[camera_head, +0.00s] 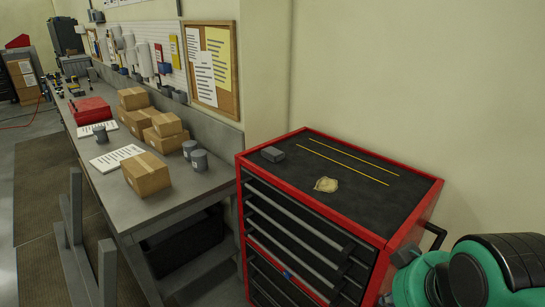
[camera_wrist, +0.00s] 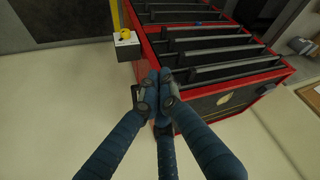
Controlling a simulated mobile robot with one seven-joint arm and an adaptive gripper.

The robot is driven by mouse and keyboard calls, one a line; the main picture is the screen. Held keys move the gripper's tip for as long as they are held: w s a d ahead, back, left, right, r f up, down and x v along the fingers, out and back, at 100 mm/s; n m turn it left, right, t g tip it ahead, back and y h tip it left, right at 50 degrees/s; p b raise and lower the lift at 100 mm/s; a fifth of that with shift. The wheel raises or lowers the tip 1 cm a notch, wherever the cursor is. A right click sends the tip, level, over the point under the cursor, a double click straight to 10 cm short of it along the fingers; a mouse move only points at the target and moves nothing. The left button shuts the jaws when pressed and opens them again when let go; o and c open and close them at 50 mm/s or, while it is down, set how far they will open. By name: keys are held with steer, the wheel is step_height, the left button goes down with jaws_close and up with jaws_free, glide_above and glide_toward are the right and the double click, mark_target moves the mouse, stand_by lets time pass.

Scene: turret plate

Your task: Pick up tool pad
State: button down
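A red tool cabinet (camera_head: 399,240) has a black top surface (camera_head: 375,196) marked with two thin yellow lines. A small dark grey block (camera_head: 272,154) sits near its back left corner, and a flat beige irregular piece (camera_head: 326,185) lies near the middle. I cannot tell which of these is the tool pad. The cabinet (camera_wrist: 143,75) also shows tilted in the wrist view, with the beige piece (camera_wrist: 225,98) at its right. My gripper (camera_wrist: 158,82) has blue fingers with tips together, nothing visible between them. It appears in front of the cabinet's side, apart from the top.
A grey workbench (camera_head: 115,185) left of the cabinet holds several cardboard boxes (camera_head: 146,174), grey cups (camera_head: 199,160) and a red case (camera_head: 90,110). A black handle (camera_head: 434,237) projects from the cabinet's right side. A grey box with a yellow button (camera_wrist: 126,38) shows beside the cabinet.

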stand_by(0.3)
steer(key=shift+c, duration=1.4)
jaws_free()
